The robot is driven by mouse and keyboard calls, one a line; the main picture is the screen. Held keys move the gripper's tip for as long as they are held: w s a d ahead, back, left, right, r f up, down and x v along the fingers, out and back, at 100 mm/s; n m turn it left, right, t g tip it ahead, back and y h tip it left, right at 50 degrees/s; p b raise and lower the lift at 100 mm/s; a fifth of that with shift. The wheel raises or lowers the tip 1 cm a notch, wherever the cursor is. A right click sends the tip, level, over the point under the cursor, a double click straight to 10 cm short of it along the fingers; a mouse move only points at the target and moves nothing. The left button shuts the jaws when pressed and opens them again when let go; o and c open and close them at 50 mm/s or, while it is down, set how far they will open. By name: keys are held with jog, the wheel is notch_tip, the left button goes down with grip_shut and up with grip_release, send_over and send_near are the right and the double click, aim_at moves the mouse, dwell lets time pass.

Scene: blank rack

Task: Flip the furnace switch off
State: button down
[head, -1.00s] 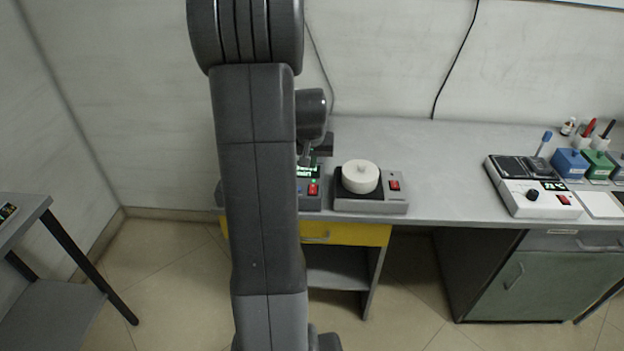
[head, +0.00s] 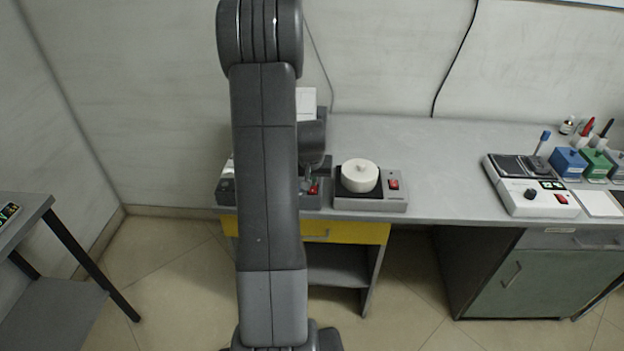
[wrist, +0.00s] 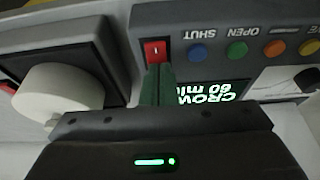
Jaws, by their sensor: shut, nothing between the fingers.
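The furnace (head: 309,202) is a dark grey unit on the bench, mostly hidden behind my arm in the head view. Its red rocker switch (head: 314,190) shows at its right front. In the wrist view the red switch (wrist: 155,50) sits on the grey front panel, beside blue, green, orange and yellow buttons and a lit display (wrist: 212,97) reading "60 min". My gripper (wrist: 157,72) is shut and empty, its fingertips right at the switch's edge. I cannot tell whether they touch it.
A hotplate (head: 372,206) with a white round lidded vessel (head: 360,176) and its own red switch (head: 394,184) stands close on the right. A balance (head: 535,197) stands farther right. The bench between them is clear.

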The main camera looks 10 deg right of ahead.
jog(key=shift+f, duration=0.1)
jog(key=shift+w+f+b, duration=0.1)
jog(key=shift+f+b, duration=0.15)
jog(key=shift+b, duration=0.25)
jog(key=shift+r, duration=0.2)
jog(key=shift+s+f, duration=0.15)
jog(key=shift+s, duration=0.1)
jog(key=shift+s+a, duration=0.1)
jog(key=shift+s, duration=0.05)
jog(key=shift+s+a+b, duration=0.1)
jog(key=shift+s+b, duration=0.2)
jog(key=shift+s, duration=0.2)
